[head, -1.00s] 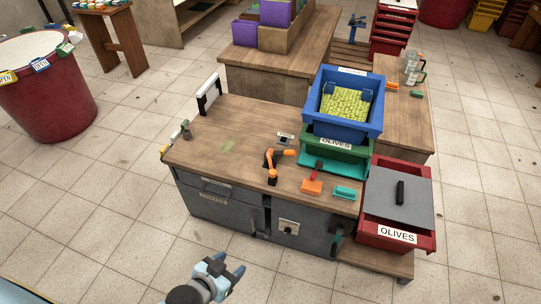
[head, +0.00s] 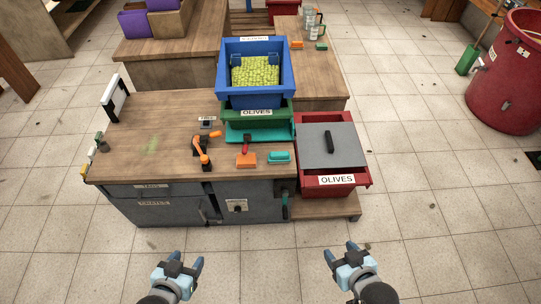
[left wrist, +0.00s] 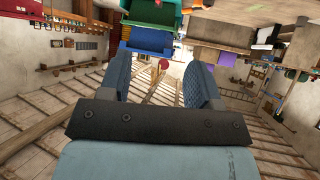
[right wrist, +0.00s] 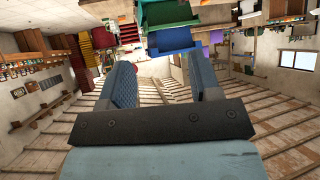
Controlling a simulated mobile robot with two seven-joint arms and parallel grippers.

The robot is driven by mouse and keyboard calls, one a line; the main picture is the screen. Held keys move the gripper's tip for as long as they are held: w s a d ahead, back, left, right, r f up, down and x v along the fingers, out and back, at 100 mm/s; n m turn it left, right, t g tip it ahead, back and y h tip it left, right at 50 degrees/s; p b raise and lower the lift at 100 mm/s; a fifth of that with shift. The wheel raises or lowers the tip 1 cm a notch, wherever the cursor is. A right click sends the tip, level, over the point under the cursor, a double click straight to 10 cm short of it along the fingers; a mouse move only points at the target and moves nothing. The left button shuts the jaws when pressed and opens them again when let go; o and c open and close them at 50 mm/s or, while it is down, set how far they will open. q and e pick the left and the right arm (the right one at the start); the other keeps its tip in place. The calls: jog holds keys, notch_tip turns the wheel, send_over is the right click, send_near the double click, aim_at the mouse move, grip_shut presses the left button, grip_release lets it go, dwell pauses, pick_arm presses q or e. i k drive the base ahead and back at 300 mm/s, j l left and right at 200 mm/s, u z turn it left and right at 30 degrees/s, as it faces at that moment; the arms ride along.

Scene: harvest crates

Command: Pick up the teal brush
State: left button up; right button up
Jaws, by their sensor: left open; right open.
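A small teal brush (head: 279,157) lies on the front right part of the wooden workbench (head: 135,135) in the head view. An orange brush (head: 246,160) lies just left of it. My left gripper (head: 187,264) is open and empty, in front of the bench and apart from it. My right gripper (head: 341,252) is open and empty, over the floor in front of the red crate. Both pairs of fingers also show spread in the left wrist view (left wrist: 160,85) and the right wrist view (right wrist: 165,85). I cannot make out the brush in either wrist view.
A blue crate (head: 285,97) of olives stands on green crates behind the brushes. A red crate (head: 361,178) with a grey lid stands right of the bench. A black and orange tool (head: 197,150) lies left of the brushes. Floor in front of the bench is clear.

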aim_at(274, 157)
jog(key=i+j, duration=0.15)
jog(key=j, duration=0.2)
jog(key=i+j, duration=0.2)
jog(key=i+j+z, duration=0.1)
jog(key=j, duration=0.35)
jog(key=i+j, duration=0.2)
jog(key=j, duration=0.15)
jog(key=i+j, duration=0.2)
jog(key=j, duration=0.15)
jog(key=z, duration=0.05)
